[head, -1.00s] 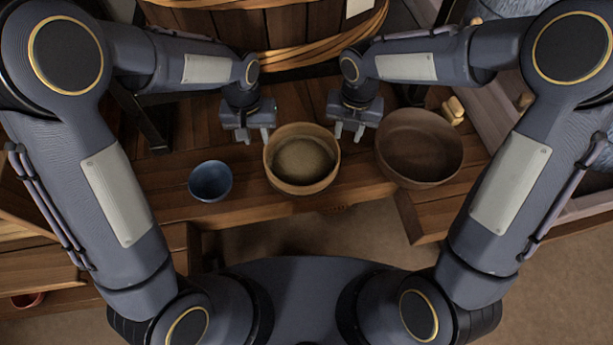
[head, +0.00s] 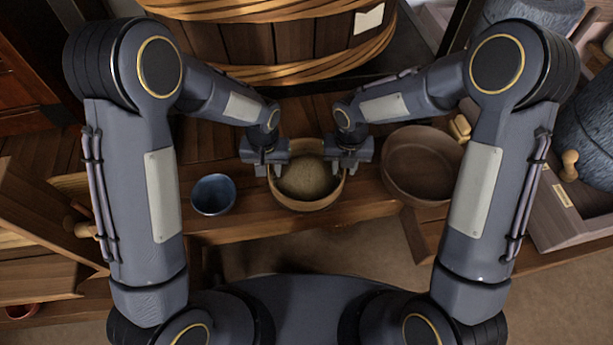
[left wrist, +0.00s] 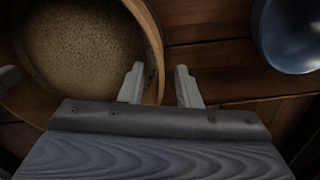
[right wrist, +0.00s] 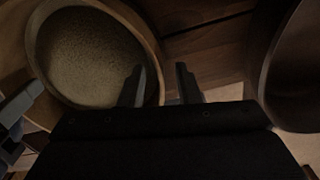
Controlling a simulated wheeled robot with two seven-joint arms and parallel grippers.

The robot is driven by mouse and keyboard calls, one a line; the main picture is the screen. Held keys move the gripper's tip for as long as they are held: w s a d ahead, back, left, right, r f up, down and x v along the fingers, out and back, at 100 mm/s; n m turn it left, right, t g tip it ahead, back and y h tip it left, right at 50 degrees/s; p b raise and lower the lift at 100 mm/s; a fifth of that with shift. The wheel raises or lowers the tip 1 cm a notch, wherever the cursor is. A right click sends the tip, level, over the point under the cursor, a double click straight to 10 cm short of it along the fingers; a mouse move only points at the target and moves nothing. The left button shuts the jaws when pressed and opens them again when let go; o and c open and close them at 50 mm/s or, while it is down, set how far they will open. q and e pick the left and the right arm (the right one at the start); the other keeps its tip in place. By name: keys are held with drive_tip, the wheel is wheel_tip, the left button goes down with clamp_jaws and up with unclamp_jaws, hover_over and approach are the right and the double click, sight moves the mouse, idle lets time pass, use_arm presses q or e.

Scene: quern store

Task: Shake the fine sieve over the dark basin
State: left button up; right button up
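The fine sieve (head: 307,204) is a round, pale wooden hoop with a grainy tan surface inside, sitting level on the wooden bench. The dark basin (head: 389,178) is a wide brown bowl to its right, and the two stand apart. My left gripper (head: 268,170) is at the sieve's left rim. In the left wrist view its fingers (left wrist: 159,88) are spread, one inside the rim and one outside. My right gripper (head: 343,167) is at the right rim. In the right wrist view its fingers (right wrist: 160,86) are likewise spread across the rim.
A small blue bowl (head: 213,194) stands left of the sieve. A large hooped wooden tub (head: 270,42) stands behind the bench. A small yellowish object (head: 459,128) lies behind the basin. The bench's front edge (head: 300,226) runs close before the sieve.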

use_arm(q)
drive_tip(key=shift+f, duration=0.65)
use_arm(e)
drive_tip(key=shift+f, duration=0.7)
use_arm(q)
clamp_jaws()
use_arm(e)
clamp_jaws()
